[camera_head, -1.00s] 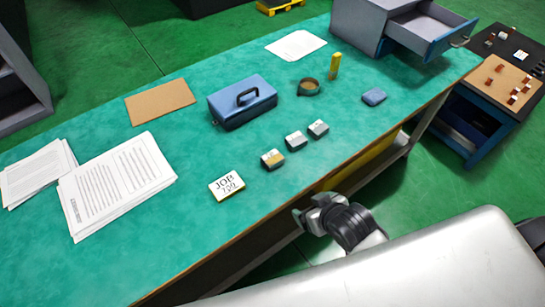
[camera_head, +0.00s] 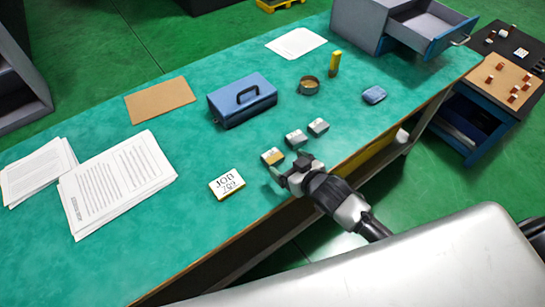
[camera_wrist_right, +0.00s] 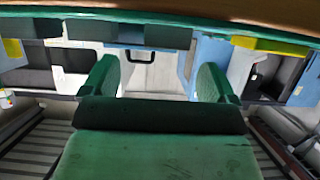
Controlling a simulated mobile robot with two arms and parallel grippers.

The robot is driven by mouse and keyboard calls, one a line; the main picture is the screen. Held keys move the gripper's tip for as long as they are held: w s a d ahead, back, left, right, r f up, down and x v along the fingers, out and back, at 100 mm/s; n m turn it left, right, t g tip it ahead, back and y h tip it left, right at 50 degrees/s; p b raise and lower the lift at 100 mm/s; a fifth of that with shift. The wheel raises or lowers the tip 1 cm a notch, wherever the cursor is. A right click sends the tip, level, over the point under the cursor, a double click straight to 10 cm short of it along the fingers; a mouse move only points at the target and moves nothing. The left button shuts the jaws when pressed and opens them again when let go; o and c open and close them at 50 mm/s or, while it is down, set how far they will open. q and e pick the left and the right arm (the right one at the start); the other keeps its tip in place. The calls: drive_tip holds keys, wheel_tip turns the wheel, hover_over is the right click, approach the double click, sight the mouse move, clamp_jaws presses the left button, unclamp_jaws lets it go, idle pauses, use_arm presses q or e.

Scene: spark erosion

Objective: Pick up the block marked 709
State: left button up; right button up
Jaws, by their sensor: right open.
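Three small grey blocks stand in a slanting row on the green bench top: a near one with a tan or yellow face (camera_head: 273,156), a middle one (camera_head: 296,138) and a far one (camera_head: 318,126). Their markings are too small to read, so I cannot tell which is 709. A white card (camera_head: 227,185) lies left of them, reading JOB and a number that looks like 709. My right gripper (camera_head: 284,168) is open and empty, just in front of the near block. Its two spread fingers frame the right wrist view (camera_wrist_right: 155,80). My left gripper is not in view.
A blue toolbox (camera_head: 242,101) stands behind the blocks. A round tin (camera_head: 309,85), yellow marker (camera_head: 334,63) and blue item (camera_head: 374,95) are to the back right. Papers (camera_head: 118,182) and a brown board (camera_head: 160,100) lie left. An open drawer (camera_head: 427,30) is at the far right.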

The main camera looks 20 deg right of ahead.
sight(275, 158)
drive_tip(key=x, duration=0.5)
drive_tip(key=shift+a+f, duration=0.15)
drive_tip(key=shift+a, duration=0.2)
drive_tip(key=shift+s, duration=0.1)
drive_tip(key=c, duration=1.2)
drive_tip(key=shift+c, duration=0.7)
